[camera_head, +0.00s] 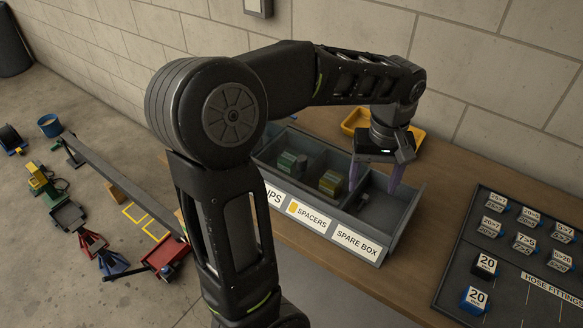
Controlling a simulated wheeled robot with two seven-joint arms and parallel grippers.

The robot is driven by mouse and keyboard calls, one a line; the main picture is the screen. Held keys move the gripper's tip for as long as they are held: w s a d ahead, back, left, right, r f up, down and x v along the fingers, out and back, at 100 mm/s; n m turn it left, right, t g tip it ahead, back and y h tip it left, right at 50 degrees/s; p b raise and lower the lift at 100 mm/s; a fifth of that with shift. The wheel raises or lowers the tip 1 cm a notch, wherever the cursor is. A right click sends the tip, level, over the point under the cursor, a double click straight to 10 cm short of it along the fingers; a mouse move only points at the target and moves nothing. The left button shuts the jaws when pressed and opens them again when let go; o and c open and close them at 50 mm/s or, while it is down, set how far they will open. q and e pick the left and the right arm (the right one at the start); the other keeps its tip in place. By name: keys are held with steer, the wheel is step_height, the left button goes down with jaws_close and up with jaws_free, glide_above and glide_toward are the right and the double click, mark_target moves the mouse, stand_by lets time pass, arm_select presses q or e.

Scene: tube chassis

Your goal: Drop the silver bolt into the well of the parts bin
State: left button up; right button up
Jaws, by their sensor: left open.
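The grey parts bin (404,222) stands on the wooden bench, with compartments labelled "SPACERS", "SPARE BOX" and one label partly hidden by my arm. My left gripper (376,181) points down over the right-hand "SPARE BOX" compartment. Its two purple fingers are apart, and I see nothing held between them. A small greyish piece (363,201) shows low in that compartment, near the left finger; it may be the silver bolt, but it is too small to tell. My right gripper is not in view.
A yellow tray (419,137) is behind the gripper, near the wall. A dark board (462,262) with numbered blocks and a "HOSE FITTINGS" label lies at the right. Bare bench shows between bin and board. Jacks and tools (90,242) are on the floor at left.

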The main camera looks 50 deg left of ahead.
arm_select(q)
step_height(320, 180, up, 8)
steer(key=shift+f, duration=0.15)
steer(key=shift+s, duration=0.1)
stand_by(1.0)
